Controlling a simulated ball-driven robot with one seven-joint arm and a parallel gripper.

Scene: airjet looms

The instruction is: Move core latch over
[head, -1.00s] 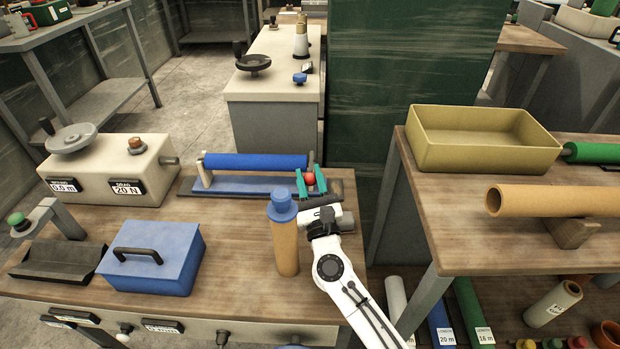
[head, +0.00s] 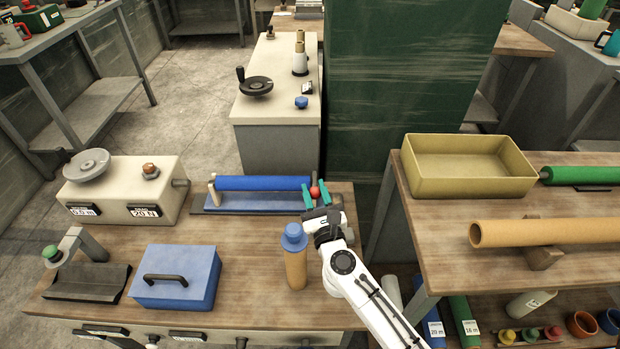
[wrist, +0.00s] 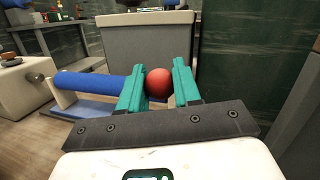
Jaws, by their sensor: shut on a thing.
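The core latch shows as a red ball knob (head: 315,192) at the right end of a blue roll (head: 262,183) on a blue stand (head: 250,206). My gripper (head: 314,185) has its teal fingers on either side of the knob and is shut on it. In the wrist view the red knob (wrist: 158,84) sits between the two teal fingers (wrist: 158,68), and the roll (wrist: 92,86) lies to their left. The latch's stem and pivot are hidden behind my gripper.
A blue-capped orange bottle (head: 295,258) stands left of my arm. A blue box (head: 175,275) and a cream machine (head: 125,190) are further left. A yellow tray (head: 470,190) and an orange tube (head: 545,232) are on the right-hand shelf. The bench front middle is clear.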

